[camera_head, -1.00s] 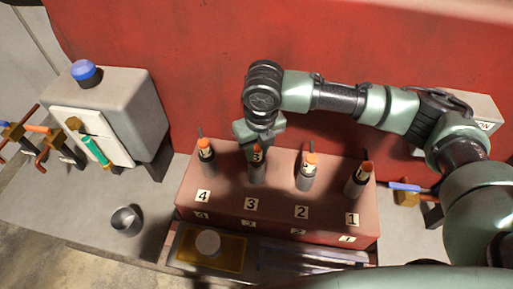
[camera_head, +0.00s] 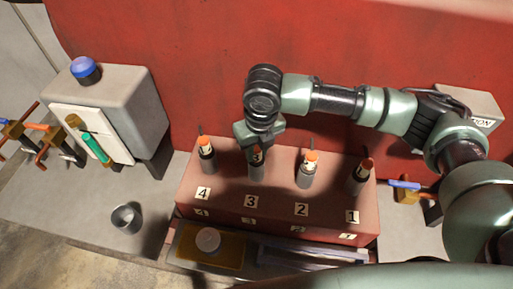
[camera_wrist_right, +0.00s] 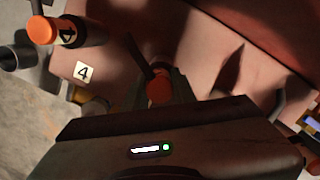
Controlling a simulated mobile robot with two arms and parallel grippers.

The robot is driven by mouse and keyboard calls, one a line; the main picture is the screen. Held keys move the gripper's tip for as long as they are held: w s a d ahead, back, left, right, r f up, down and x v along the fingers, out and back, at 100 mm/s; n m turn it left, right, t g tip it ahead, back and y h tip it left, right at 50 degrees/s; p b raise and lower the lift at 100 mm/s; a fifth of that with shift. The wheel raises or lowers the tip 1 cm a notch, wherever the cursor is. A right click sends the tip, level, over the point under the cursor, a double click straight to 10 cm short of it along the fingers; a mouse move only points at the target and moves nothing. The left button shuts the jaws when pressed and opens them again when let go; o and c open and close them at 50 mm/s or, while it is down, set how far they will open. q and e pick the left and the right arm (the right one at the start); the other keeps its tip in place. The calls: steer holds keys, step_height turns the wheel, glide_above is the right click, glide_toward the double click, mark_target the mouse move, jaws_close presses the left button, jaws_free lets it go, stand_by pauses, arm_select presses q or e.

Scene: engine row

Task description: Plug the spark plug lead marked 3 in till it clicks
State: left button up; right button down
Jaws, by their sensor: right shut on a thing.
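The spark plug lead marked 3 (camera_head: 257,158) stands upright on the red engine block (camera_head: 225,190), behind the number 3 label. My right gripper (camera_head: 257,146) is over it from above and shut on its top. In the right wrist view, the orange top of lead 3 (camera_wrist_right: 158,88) sits between the gripper's fingers (camera_wrist_right: 160,95). The gripper hides most of the lead's top in the head view. Whether the lead is fully seated cannot be told. My left gripper is not in view.
Lead 4 (camera_head: 206,154) stands close on the left; lead 2 (camera_head: 309,169) and lead 1 (camera_head: 360,178) stand on the right. A tray (camera_head: 180,252) lies in front of the block. A metal cup (camera_head: 126,219) and a grey box (camera_head: 128,105) are further left.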

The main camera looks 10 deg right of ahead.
steer(key=shift+f, duration=0.1)
steer(key=c, duration=1.1)
jaws_free()
steer(key=r, duration=0.2)
steer(key=r+b, duration=0.1)
steer(key=r, duration=0.1)
steer(key=r+b, duration=0.1)
steer(key=r, duration=0.1)
steer(key=shift+s+d+r, duration=0.1)
steer(key=shift+s+r, duration=0.15)
steer(key=shift+s, duration=0.1)
steer(key=shift+s+r, duration=0.1)
steer(key=shift+r, duration=0.6)
steer(key=shift+f, duration=0.1)
